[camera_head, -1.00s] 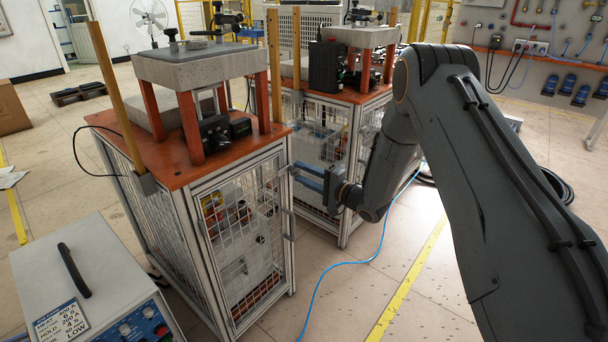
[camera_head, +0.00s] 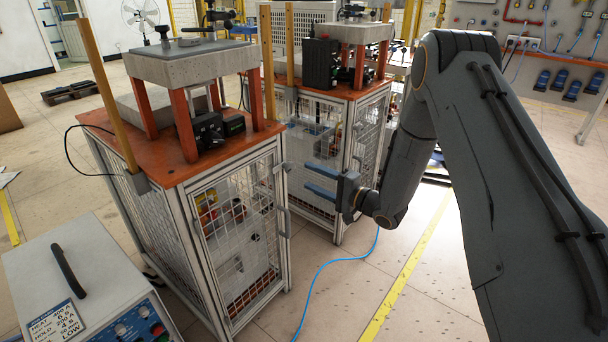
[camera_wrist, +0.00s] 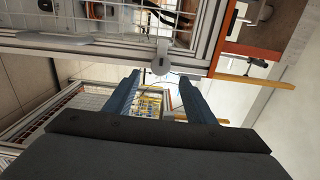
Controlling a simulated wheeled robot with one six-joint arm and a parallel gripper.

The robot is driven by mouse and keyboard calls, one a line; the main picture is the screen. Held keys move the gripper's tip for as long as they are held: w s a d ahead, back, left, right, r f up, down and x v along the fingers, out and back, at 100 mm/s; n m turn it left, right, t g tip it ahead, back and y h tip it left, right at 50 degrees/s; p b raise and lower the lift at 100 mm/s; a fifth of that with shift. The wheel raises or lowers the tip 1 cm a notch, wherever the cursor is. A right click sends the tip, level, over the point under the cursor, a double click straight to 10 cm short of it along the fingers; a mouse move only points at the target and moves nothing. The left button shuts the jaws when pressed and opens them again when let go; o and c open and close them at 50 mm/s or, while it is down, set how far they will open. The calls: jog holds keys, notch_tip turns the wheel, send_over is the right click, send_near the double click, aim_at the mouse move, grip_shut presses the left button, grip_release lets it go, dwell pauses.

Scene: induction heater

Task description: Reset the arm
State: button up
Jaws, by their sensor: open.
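My gripper (camera_head: 318,180) is open and empty, with its two blue fingers pointing left in the head view. It is at the right of the front cage cabinet's mesh door (camera_head: 240,228), close to the grey door handle (camera_head: 281,198). A gap shows between the fingertips and the handle in the head view. In the wrist view the two blue fingers (camera_wrist: 158,98) stand apart with nothing between them. A cabinet frame (camera_wrist: 120,50) crosses just beyond the fingertips. The door appears shut or nearly so; I cannot tell which.
A second cage cabinet (camera_head: 328,135) stands behind. A white control box (camera_head: 85,275) is at lower left. A blue cable (camera_head: 325,275) runs over the floor beside a yellow line (camera_head: 408,270). Floor around that line is mostly clear.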

jog(key=shift+s+d, duration=0.35)
jog(key=shift+d, duration=0.15)
jog(key=shift+r, duration=0.1)
jog(key=s+d+r+n+g+h+p, duration=0.1)
jog(key=s+d+r+n+h+p, duration=0.2)
jog(key=d+h, duration=0.35)
jog(key=s+d+r+g+h+p, duration=0.1)
jog(key=s+d+r+h+p, duration=0.1)
jog(key=s+d+r+h, duration=0.35)
jog(key=s+d+r+n+g+p, duration=0.1)
jog(key=s+r+g, duration=0.1)
jog(key=s, duration=0.8)
jog(key=s+d+r+n+g+h+p, duration=0.1)
jog(key=s+r+n+g, duration=0.1)
jog(key=s, duration=0.8)
jog(key=s+d+r+n+g+h+p, duration=0.1)
jog(key=s+d+r+g+p, duration=0.1)
jog(key=s, duration=0.8)
jog(key=r+g, duration=0.1)
jog(key=g, duration=0.1)
jog(key=shift+s+r+n+g, duration=0.3)
jog(key=shift+s+r+g, duration=0.05)
jog(key=shift+r+g, duration=0.05)
jog(key=shift+s+a, duration=0.15)
jog(key=shift+s, duration=0.1)
jog(key=shift+c, duration=0.4)
